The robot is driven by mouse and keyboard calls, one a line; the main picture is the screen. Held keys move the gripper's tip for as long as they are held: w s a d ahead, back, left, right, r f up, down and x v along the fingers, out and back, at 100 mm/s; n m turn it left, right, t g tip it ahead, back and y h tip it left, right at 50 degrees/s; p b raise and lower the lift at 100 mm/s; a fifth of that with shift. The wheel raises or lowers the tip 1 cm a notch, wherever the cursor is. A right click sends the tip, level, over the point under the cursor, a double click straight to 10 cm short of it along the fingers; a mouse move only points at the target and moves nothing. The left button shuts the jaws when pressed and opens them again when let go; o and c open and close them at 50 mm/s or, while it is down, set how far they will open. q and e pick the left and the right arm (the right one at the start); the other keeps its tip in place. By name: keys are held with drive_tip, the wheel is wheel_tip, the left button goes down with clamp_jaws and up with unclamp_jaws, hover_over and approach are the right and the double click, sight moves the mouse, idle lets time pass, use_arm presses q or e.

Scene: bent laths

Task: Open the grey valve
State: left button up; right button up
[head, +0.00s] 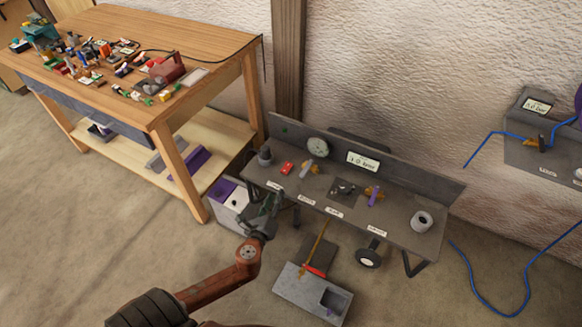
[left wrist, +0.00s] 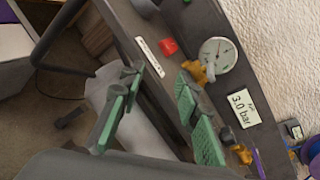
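A small brass valve with a pale grey-lilac lever (head: 308,167) sits on the dark grey bench (head: 400,228), just below a round gauge (head: 318,148). Its brass body (left wrist: 196,71) shows beside the gauge (left wrist: 217,55) in the left wrist view. A second brass valve with a purple lever (head: 375,195) is further right on the bench. My left gripper (head: 267,205) is at the bench's front left edge, below and left of the grey-lilac lever and apart from it. In the left wrist view its green-padded fingers (left wrist: 158,85) are spread with nothing between them. My right gripper is out of view.
A red block (head: 287,168) and a dark knob (head: 264,157) stand left of the valve. A display (head: 363,162) reads about 3.0 bar. A wall box (head: 540,155) with blue hose is at the right. A cluttered wooden table (head: 205,42) is at the left.

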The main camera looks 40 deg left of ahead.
use_arm(q)
drive_tip(key=w+r+m+t, duration=0.2)
drive_tip(key=w+r+m, duration=0.1)
drive_tip(key=r+m, duration=0.1)
drive_tip(key=m+t+h, duration=0.1)
drive_tip(key=m+h, duration=0.2)
drive_tip(key=m, duration=0.3)
approach(305, 170)
drive_tip(key=shift+f+b+x, duration=0.25)
drive_tip(key=shift+b+x, duration=0.05)
drive_tip(key=shift+x, duration=0.85)
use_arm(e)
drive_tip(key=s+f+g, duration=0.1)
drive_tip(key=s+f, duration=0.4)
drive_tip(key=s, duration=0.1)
use_arm(q)
drive_tip(key=shift+w, duration=0.35)
drive_tip(key=b+x, duration=0.1)
drive_tip(key=x, duration=0.5)
drive_tip(key=shift+w+a+r+b, duration=0.15)
drive_tip(key=shift+w+b, duration=0.15)
drive_tip(key=shift+w, duration=0.2)
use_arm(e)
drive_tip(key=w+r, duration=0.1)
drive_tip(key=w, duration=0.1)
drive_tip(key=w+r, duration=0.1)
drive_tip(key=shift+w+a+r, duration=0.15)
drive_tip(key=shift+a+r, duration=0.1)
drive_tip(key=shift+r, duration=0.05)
